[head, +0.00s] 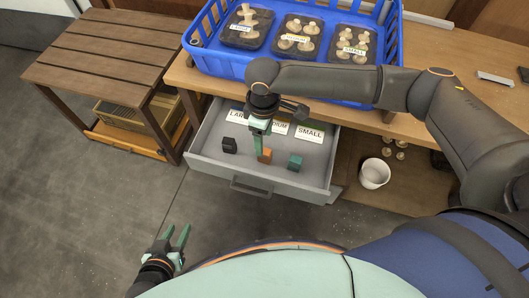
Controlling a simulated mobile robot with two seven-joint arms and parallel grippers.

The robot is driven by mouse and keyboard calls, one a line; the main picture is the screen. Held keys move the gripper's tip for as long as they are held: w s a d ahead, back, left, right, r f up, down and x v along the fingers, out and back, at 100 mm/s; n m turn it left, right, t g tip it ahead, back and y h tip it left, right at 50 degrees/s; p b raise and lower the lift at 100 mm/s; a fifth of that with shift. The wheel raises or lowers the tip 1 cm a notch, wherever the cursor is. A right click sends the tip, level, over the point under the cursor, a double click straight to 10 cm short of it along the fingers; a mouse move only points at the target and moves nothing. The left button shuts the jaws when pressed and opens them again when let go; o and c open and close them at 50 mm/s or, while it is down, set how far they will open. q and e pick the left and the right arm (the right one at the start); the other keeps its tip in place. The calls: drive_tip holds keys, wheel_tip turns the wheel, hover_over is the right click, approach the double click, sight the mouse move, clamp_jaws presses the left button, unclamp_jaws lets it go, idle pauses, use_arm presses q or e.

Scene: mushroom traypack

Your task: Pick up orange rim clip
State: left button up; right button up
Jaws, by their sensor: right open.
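The orange rim clip (266,157) is a small block on the floor of the open grey drawer, between a black clip (229,145) and a teal clip (295,161). My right gripper (260,154) points down into the drawer, its green fingers at the orange clip and partly covering it. It is open; I cannot tell whether the fingers touch the clip. My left gripper (180,234) is open and empty, low at the left over the floor, well away from the drawer.
The drawer (270,187) holds size cards at its back, including the SMALL card (309,133). A blue crate (215,64) with several mushroom trays stands on the table above. A white cup (374,173) is at the right. A slatted wooden bench (105,57) is at the left.

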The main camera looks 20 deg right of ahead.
sight(265, 151)
wheel_tip(265, 151, down, 7)
drive_tip(key=shift+s+d+r+b, duration=0.1)
drive_tip(key=shift+d+r+b, duration=0.05)
drive_tip(key=shift+b, duration=0.4)
clamp_jaws()
idle(0.3)
